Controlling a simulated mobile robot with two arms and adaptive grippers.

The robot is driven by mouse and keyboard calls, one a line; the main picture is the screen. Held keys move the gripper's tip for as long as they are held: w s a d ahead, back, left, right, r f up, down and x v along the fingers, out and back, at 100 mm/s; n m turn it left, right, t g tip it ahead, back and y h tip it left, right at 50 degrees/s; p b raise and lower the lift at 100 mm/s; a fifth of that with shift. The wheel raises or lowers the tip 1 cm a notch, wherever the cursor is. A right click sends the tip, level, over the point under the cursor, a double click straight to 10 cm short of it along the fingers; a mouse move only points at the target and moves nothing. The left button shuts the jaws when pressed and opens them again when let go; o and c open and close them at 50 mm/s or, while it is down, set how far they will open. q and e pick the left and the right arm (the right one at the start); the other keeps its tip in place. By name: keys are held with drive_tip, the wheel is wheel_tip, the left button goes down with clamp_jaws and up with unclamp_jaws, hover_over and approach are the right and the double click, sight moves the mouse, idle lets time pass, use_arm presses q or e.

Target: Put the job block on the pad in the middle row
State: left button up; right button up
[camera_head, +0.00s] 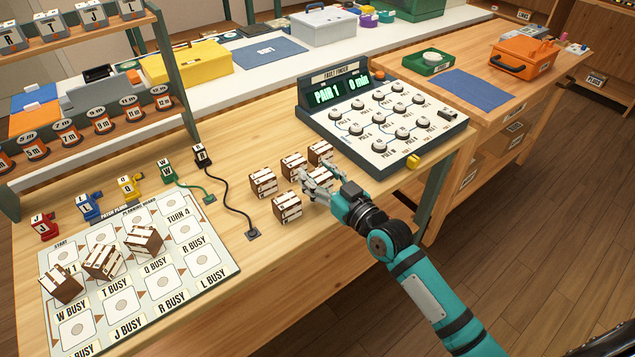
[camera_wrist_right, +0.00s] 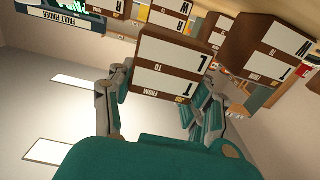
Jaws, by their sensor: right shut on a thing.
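My right gripper (camera_head: 318,184) is at the cluster of brown-and-white job blocks in the middle of the bench. In the right wrist view, the gripper (camera_wrist_right: 160,95) is shut on a job block (camera_wrist_right: 168,65) lettered T and L. Other job blocks stand beside it: front (camera_head: 287,206), left (camera_head: 263,183), and back (camera_head: 320,152). The planning board (camera_head: 222,266) lies at the lower left. Three blocks (camera_head: 62,285) (camera_head: 104,262) (camera_head: 144,240) stand on its middle row. The middle-row pad at the right end (camera_head: 185,231) is bare. My left gripper is not in view.
The fault finder console (camera_head: 385,120) stands just behind the blocks. Coloured plugs (camera_head: 130,187) line the board's back edge; green and black cables (camera_head: 235,213) lie between board and blocks. A shelf rack (camera_head: 100,120) stands at the left.

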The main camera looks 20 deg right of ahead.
drive_tip(key=shift+w+f, duration=0.2)
drive_tip(key=shift+f, duration=0.4)
drive_tip(key=shift+w+f, duration=0.2)
drive_tip(key=shift+f, duration=0.7)
drive_tip(key=shift+f, duration=0.15)
drive_tip(key=shift+f, duration=0.2)
drive_tip(key=o, duration=1.3)
drive_tip(key=shift+r, duration=0.1)
